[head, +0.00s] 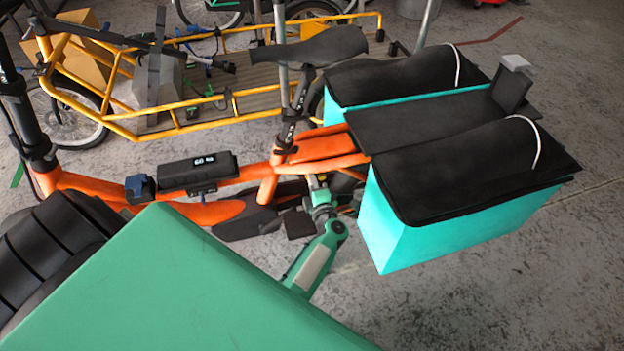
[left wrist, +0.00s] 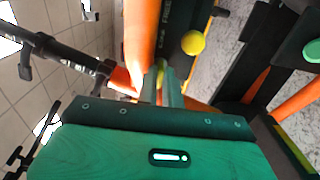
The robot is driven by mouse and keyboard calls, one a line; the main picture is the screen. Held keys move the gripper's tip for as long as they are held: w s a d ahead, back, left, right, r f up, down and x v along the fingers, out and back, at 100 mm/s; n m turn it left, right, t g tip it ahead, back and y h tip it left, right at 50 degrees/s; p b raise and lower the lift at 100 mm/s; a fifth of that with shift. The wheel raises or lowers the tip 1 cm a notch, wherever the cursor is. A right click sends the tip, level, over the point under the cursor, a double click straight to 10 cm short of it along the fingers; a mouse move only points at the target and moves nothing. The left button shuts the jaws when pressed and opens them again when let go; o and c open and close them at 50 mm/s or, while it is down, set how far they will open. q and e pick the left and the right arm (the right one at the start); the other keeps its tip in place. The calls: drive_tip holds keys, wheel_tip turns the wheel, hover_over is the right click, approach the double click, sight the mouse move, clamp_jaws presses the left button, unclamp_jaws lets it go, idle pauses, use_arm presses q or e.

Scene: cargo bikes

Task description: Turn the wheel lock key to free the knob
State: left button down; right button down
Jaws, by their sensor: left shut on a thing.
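An orange cargo bike (head: 225,185) stands in front of me in the head view. My left gripper (head: 319,190) reaches under its orange frame, behind the seat post. In the left wrist view, my left gripper (left wrist: 163,72) is shut on a small yellow-green piece, which looks like the wheel lock key (left wrist: 160,77). The fingers hide most of it, so its turn angle cannot be told. A round yellow knob (left wrist: 193,42) sits just beyond and to the right of the fingertips, apart from them. In the head view the lock is hidden by the frame. My right gripper is not in view.
Teal panniers (head: 400,225) with black lids hang at the bike's rear, right of my left arm. A black saddle (head: 310,46) is above. A yellow cargo bike (head: 235,105) stands behind. Bare concrete floor (head: 490,280) lies at the lower right.

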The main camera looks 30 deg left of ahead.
use_arm(q)
drive_tip(key=shift+d, duration=0.1)
drive_tip(key=c, duration=1.6)
unclamp_jaws()
drive_tip(key=shift+o, duration=0.2)
